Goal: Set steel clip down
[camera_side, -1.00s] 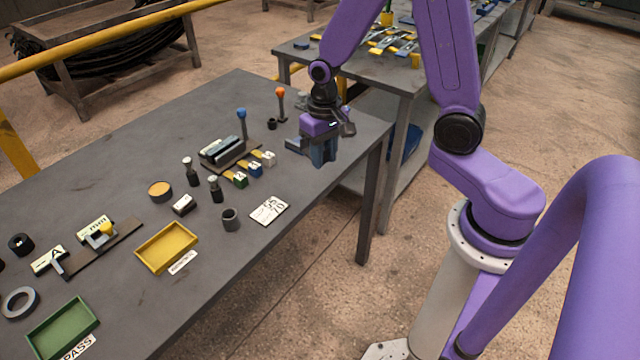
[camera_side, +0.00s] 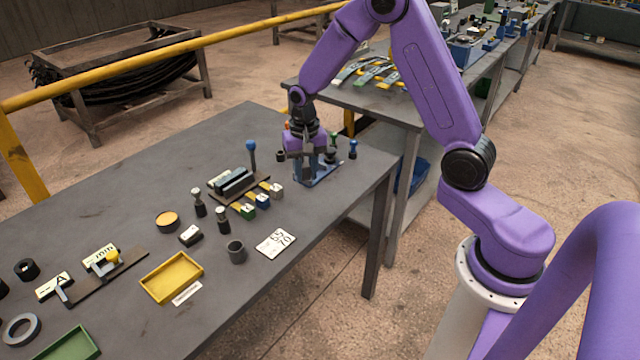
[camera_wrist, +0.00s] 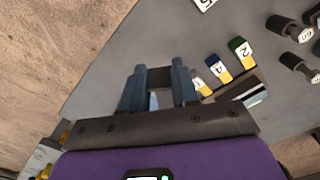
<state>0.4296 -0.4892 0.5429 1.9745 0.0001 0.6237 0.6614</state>
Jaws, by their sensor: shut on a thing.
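My gripper (camera_side: 308,178) is low over the far right part of the grey table, at a blue base (camera_side: 326,172). Its two blue-grey fingers also show in the wrist view (camera_wrist: 158,92). They are shut on a small piece, which I take to be the steel clip (camera_wrist: 153,101); only a pale sliver of it shows between the fingers. In the side view the clip is hidden by the gripper. I cannot tell whether it touches the base or the table.
A blue-knobbed post (camera_side: 251,148) and a dark rack (camera_side: 236,184) stand left of my gripper, with numbered blocks (camera_side: 262,201) in front. Another blue knob (camera_side: 353,145) and a green knob (camera_side: 333,138) are close on the right. The yellow tray (camera_side: 172,278) is farther left.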

